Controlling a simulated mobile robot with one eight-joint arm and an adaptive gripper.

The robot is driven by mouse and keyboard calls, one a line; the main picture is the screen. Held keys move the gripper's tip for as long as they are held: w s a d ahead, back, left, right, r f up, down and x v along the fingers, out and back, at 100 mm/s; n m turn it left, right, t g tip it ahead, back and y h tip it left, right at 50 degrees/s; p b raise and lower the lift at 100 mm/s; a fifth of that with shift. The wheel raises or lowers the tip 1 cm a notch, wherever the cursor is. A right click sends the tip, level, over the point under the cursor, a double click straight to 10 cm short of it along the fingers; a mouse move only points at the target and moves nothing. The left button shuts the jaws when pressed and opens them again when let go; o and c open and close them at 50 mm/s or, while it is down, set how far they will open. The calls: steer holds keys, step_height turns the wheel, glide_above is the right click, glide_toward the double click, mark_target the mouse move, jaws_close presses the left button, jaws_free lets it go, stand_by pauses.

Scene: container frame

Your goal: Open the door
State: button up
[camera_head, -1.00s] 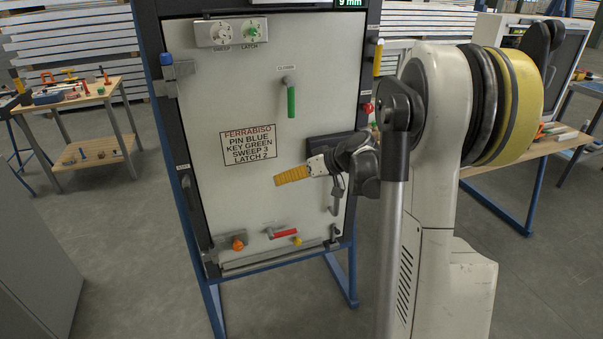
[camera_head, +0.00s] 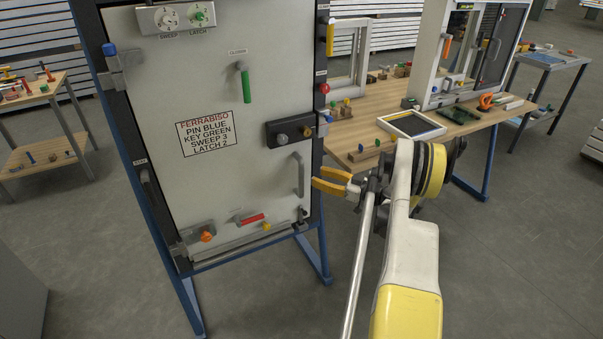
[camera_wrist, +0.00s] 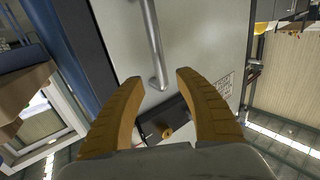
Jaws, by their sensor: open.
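The pale door panel (camera_head: 170,95) stands upright in a dark frame and looks shut. A grey vertical pull handle (camera_head: 299,175) is at its lower right. My gripper (camera_head: 317,178) is open and empty, with its orange fingers just right of the handle. In the wrist view, the handle bar (camera_wrist: 153,42) ends near the gap between the fingertips (camera_wrist: 159,78); contact cannot be told. A dark lock box (camera_head: 272,133) with knobs sits above the handle. A green lever (camera_head: 246,86), a blue-topped pin (camera_head: 109,49), and sweep and latch dials (camera_head: 183,18) are on the upper part.
A sign (camera_head: 207,132) reads pin blue, key green, sweep 3, latch 2. A red lever (camera_head: 252,219) and orange knob (camera_head: 207,236) sit low. A workbench (camera_head: 358,150) with loose items stands close at right. Another small table (camera_head: 45,140) is left. Open floor lies in front.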

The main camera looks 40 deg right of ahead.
mark_target(301, 170)
steer(key=b+x, duration=0.2)
steer(key=x, duration=0.5)
steer(key=shift+w+a, duration=0.1)
steer(key=shift+w, duration=0.15)
jaws_close()
